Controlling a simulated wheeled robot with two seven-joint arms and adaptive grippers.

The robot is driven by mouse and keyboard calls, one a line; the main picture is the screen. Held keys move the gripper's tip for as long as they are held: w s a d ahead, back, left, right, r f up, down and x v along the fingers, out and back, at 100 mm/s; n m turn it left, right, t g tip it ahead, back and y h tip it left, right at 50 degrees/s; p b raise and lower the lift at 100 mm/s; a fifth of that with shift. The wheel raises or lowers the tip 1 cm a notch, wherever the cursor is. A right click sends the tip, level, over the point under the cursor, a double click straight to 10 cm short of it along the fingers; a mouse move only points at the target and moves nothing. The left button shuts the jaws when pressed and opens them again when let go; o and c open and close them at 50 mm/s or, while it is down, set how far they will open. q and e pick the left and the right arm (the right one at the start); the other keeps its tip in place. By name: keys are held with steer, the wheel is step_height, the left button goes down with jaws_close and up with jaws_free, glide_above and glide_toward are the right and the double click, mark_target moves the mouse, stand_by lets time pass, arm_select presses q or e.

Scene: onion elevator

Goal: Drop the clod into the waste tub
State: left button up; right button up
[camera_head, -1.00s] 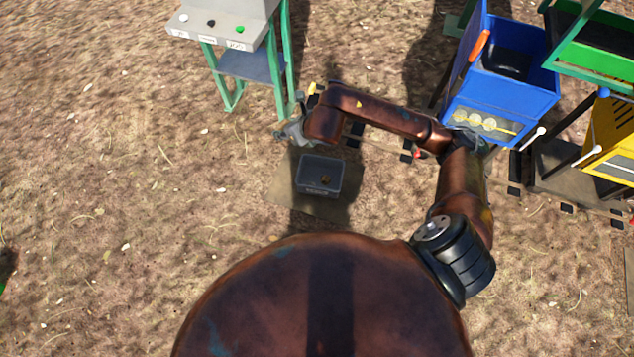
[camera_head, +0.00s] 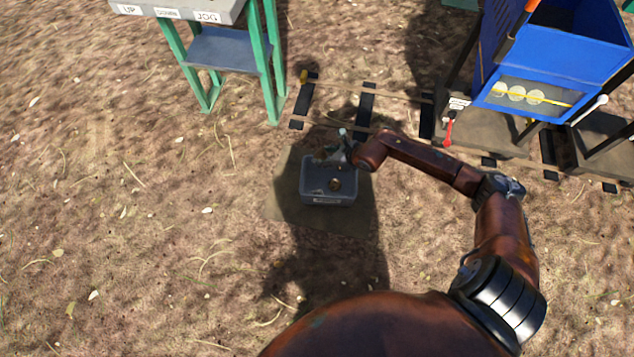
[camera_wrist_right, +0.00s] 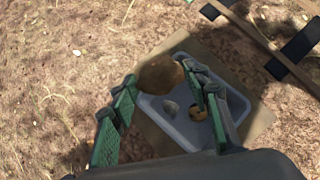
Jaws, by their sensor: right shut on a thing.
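The clod (camera_wrist_right: 160,76) is a rounded brown lump in the right wrist view. My right gripper (camera_wrist_right: 157,85) is shut on it, with a green-padded finger on each side. The waste tub (camera_wrist_right: 178,141) is a grey open box below and behind the clod in that view. A grey piece (camera_wrist_right: 170,107) and a brownish piece (camera_wrist_right: 198,112) lie inside it. In the head view my right gripper (camera_head: 338,152) is over the far edge of the tub (camera_head: 327,201). I cannot make out the clod there. My left gripper is not in view.
The tub stands on a flat brown mat (camera_head: 283,205). Behind it runs a track with dark sleepers (camera_head: 366,105). A green-legged stand (camera_head: 270,65) is at the upper left, and a blue machine (camera_head: 560,50) at the upper right. Dry ground left of the tub is clear.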

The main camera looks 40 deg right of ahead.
arm_select(q)
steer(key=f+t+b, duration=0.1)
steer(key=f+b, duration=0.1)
steer(key=b, duration=0.2)
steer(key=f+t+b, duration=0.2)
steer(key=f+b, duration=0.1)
steer(key=b, duration=0.2)
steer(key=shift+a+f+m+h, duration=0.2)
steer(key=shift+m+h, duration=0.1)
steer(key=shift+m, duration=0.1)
arm_select(e)
steer(key=d+f, duration=0.3)
steer(key=f, duration=0.5)
steer(key=d+f, duration=0.2)
steer(key=f, duration=0.6)
steer(key=shift+d+f, duration=0.15)
steer(key=shift+d, duration=0.25)
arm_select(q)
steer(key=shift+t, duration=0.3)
arm_select(e)
steer(key=shift+s, duration=0.1)
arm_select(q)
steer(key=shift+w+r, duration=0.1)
arm_select(e)
steer(key=shift+c, duration=1.3)
steer(key=o, duration=1.5)
steer(key=v, duration=1.2)
